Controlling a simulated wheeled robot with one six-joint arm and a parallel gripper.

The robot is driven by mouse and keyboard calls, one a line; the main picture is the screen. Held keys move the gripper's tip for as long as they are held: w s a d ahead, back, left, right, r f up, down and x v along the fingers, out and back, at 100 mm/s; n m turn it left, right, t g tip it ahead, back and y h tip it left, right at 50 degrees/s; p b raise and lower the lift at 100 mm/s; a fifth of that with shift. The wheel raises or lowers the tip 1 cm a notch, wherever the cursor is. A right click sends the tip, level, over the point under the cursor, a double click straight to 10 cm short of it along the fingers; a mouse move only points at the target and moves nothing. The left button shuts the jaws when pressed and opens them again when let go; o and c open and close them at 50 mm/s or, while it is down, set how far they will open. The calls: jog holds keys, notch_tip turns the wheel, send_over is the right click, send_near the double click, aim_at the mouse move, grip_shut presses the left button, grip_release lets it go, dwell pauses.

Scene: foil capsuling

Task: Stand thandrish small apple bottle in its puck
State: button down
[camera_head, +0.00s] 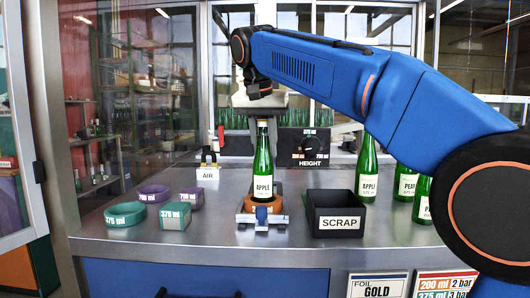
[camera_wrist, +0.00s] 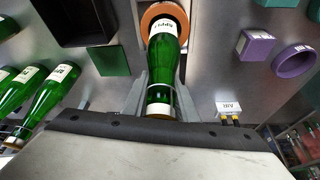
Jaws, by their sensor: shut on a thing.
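A green bottle labelled APPLE (camera_head: 263,168) stands upright at the middle of the bench. My gripper (camera_head: 264,118) is above and shut on its neck; the gripper also shows in the wrist view (camera_wrist: 160,108). The bottle's base is at the opening of an orange-brown puck (camera_head: 277,209), which sits in a metal holder. In the wrist view the bottle (camera_wrist: 163,68) runs toward the puck (camera_wrist: 178,12), its base inside the ring's outline. I cannot tell whether the base rests on the puck's floor. A second APPLE bottle (camera_head: 367,170) stands to the right.
A black SCRAP bin (camera_head: 336,207) stands right of the holder. Several green bottles, including one labelled PEAR (camera_head: 407,186), stand farther right. Green (camera_head: 125,216) and purple (camera_head: 153,193) containers are at left. The AIR fitting (camera_head: 208,173) and HEIGHT dial panel (camera_head: 306,147) are behind.

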aim_at(261, 162)
jog(key=shift+f, duration=0.7)
jog(key=c, duration=1.4)
grip_release()
jog(key=shift+f, duration=0.1)
jog(key=v, duration=1.2)
